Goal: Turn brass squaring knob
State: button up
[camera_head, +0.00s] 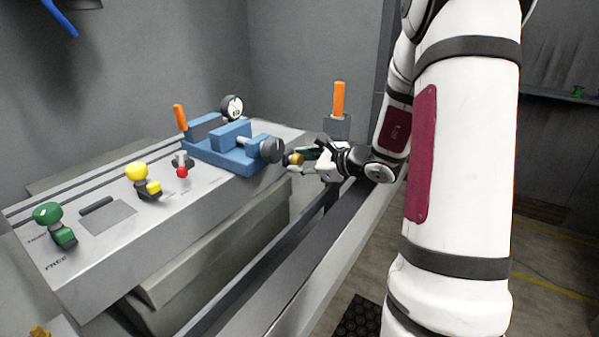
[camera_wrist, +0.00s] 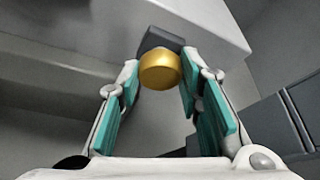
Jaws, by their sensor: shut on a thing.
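The brass squaring knob (camera_head: 295,159) sits at the right end of the machine table, just right of the blue vise's dark round end. In the wrist view the knob (camera_wrist: 160,71) is a gold cylinder on a dark block (camera_wrist: 163,38), between the teal-padded fingers. My gripper (camera_head: 304,160) reaches in from the right and is shut on the knob. It also shows in the wrist view (camera_wrist: 159,88). The knob's far side and its mount are partly hidden in the head view.
The blue vise (camera_head: 226,156) with an orange handle and a dial gauge (camera_head: 232,107) stands left of the knob. Red, yellow (camera_head: 137,172) and green (camera_head: 48,213) controls line the table (camera_head: 98,262). An orange handle (camera_head: 339,98) stands behind my gripper. A grey rail (camera_head: 300,262) runs in front.

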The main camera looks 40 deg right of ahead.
jog(key=shift+n+b, duration=0.3)
jog(key=shift+b, duration=0.6)
jog(key=o, duration=1.2)
jog(key=shift+c, duration=0.2)
jog(key=shift+s, duration=0.1)
jog(key=v, duration=1.2)
jog(key=shift+a, duration=0.2)
jog(key=shift+f, duration=0.1)
